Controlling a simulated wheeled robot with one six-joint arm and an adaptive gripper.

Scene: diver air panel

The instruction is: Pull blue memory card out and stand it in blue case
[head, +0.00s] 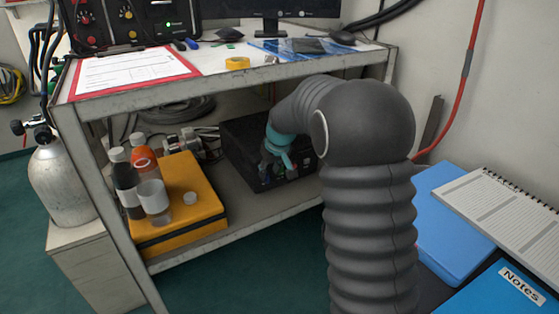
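My gripper (272,168) is on the lower shelf, at the front of a black box (238,137). It is small, dark and partly covered by my arm, so I cannot tell whether its fingers are open or shut. I cannot make out a blue memory card; any card at the box front is hidden or too small to see. A flat blue case (450,236) lies at the right, partly behind my arm. It looks closed from here, but I cannot see its details.
An orange case (182,226) with bottles and a clear cup on it stands left of the black box. A notepad (500,215) and a blue Notes folder (512,288) lie at the right. A gas cylinder (65,185) stands far left.

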